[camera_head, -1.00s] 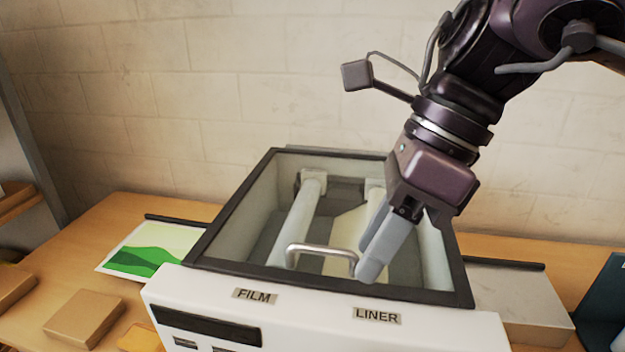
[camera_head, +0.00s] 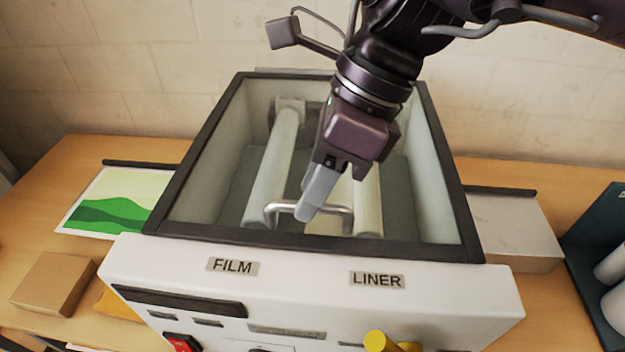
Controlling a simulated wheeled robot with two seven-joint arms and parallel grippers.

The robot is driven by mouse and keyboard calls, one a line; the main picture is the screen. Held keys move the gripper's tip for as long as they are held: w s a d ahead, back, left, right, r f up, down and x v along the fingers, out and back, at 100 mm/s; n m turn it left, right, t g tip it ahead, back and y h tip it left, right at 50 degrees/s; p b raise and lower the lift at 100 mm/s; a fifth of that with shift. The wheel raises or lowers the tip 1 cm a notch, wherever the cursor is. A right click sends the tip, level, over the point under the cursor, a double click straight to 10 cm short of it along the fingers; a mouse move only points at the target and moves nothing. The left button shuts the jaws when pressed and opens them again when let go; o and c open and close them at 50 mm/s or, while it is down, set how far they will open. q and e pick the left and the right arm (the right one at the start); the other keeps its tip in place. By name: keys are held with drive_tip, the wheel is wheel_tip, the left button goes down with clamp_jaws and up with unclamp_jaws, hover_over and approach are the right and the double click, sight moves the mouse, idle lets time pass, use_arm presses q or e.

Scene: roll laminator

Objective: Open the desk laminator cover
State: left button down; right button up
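The laminator (camera_head: 310,285) is a white box with FILM and LINER labels on its front. Its cover has a dark frame (camera_head: 330,246) around a clear pane and lies down over the rollers. A silver U-shaped handle (camera_head: 338,208) stands near the cover's front edge. My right gripper (camera_head: 312,205) points down at the middle of the handle, and its fingers overlap the bar in the picture. The fingers line up one behind the other, so I cannot tell if they are closed on the bar. My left gripper is out of view.
A green landscape print (camera_head: 110,208) lies on the wooden table left of the laminator, with a brown box (camera_head: 52,283) in front of it. A pale box (camera_head: 510,225) is at the right, beside a dark holder (camera_head: 590,235) with white rolls. A brick wall stands behind.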

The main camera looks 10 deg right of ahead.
drive_tip(key=shift+a+f, duration=0.1)
drive_tip(key=shift+f, duration=0.15)
drive_tip(key=shift+s, duration=0.1)
clamp_jaws()
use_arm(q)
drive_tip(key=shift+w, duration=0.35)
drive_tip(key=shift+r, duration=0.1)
use_arm(e)
drive_tip(key=shift+r, duration=0.1)
